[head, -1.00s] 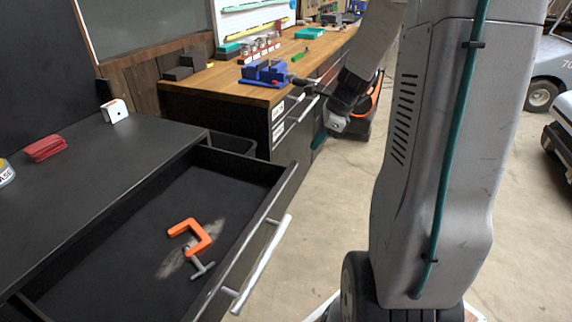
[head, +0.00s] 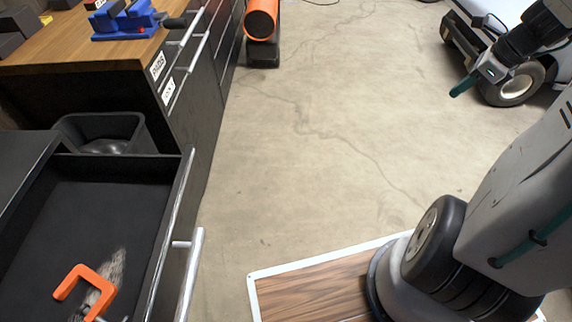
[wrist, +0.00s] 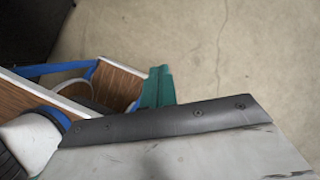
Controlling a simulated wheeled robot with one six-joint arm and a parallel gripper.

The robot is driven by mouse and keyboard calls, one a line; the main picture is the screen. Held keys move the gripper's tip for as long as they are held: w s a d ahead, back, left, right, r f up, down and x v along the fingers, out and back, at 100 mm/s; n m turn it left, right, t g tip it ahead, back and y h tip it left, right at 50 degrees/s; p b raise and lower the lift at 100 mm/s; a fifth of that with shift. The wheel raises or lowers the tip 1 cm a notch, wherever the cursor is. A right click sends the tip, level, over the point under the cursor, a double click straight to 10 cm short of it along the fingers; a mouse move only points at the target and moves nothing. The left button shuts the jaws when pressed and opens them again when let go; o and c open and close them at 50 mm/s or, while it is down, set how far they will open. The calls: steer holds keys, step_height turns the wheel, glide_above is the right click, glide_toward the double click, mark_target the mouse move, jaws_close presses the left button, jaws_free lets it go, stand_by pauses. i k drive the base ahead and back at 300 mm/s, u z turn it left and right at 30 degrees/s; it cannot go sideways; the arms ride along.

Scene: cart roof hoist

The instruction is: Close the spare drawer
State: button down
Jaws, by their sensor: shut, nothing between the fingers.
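A black drawer (head: 178,195) stands pulled open at the lower left of the head view, with a silver bar handle (head: 190,272) on its front. I take it for the spare drawer, but no label on it is readable. An orange clamp (head: 73,278) lies inside it. My gripper (head: 461,88) is at the upper right of the head view, far from the drawer and in front of the white cart's wheel. Its teal fingers are together and empty. They also show in the wrist view (wrist: 157,88), where the drawer does not appear.
A wood-topped bench (head: 60,45) with a blue vise (head: 125,18) and labelled drawers stands beyond the open drawer. A black bin (head: 100,132) sits between them. A white cart (head: 490,12) is at the upper right. The concrete floor (head: 300,150) between is clear.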

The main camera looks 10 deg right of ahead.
mark_target(130, 219)
steer(key=z, duration=0.2)
steer(key=k, duration=1)
steer(key=u, duration=1.55)
steer(key=i, duration=0.45)
steer(key=z, duration=0.1)
